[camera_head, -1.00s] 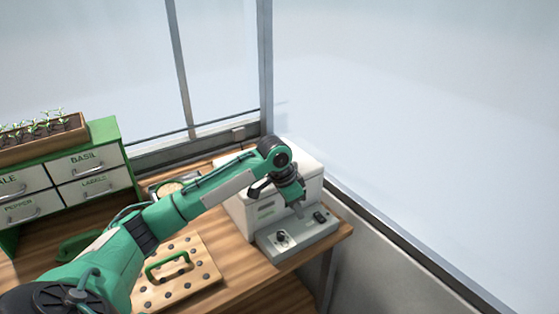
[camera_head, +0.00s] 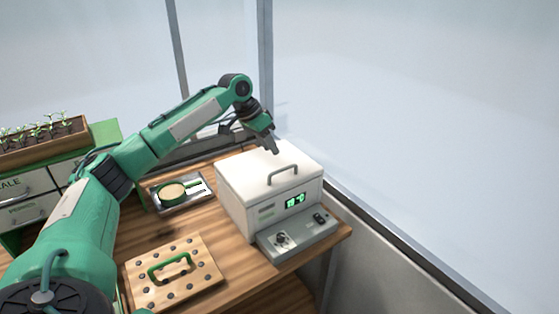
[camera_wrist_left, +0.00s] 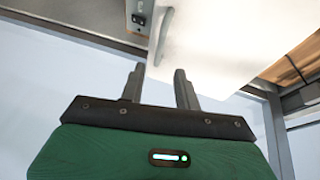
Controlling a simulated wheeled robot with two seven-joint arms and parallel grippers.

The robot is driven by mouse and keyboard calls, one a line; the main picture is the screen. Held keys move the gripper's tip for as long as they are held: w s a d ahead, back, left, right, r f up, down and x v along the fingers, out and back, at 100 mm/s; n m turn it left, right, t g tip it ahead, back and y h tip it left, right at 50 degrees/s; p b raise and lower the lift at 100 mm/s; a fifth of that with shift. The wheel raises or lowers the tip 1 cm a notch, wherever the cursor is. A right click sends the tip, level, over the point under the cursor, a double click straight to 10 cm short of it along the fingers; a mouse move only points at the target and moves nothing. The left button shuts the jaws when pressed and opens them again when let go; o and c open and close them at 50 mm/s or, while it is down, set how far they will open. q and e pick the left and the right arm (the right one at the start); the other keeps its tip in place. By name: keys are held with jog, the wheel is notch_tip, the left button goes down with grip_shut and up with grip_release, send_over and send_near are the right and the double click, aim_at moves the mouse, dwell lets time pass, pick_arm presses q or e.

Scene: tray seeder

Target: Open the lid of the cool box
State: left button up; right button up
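The cool box (camera_head: 236,212) is a white box at the back right of the bench, with a lit green display on its front. Its white lid (camera_head: 245,175) looks shut, with a grey handle (camera_head: 283,172) on top. My left gripper (camera_head: 273,148) hangs over the lid's far side, behind the handle and apart from it. In the left wrist view, its two fingers (camera_wrist_left: 159,86) stand apart with nothing between them. The white lid (camera_wrist_left: 225,45) and the handle (camera_wrist_left: 162,38) lie beyond the fingertips there. My right gripper is not in view.
A grey control base (camera_head: 300,238) with a knob and switch juts out at the box's front. A holed wooden board (camera_head: 205,283) with a green handle and a metal tray (camera_head: 203,194) lie to the left. Drawers (camera_head: 30,207) stand far left; windows close in the back and right.

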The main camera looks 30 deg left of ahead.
pick_arm(q)
jog(key=p+x, duration=0.1)
jog(key=x, duration=0.6)
jog(key=shift+d+f+p, duration=0.1)
jog(key=shift+f+p, duration=0.2)
grip_shut()
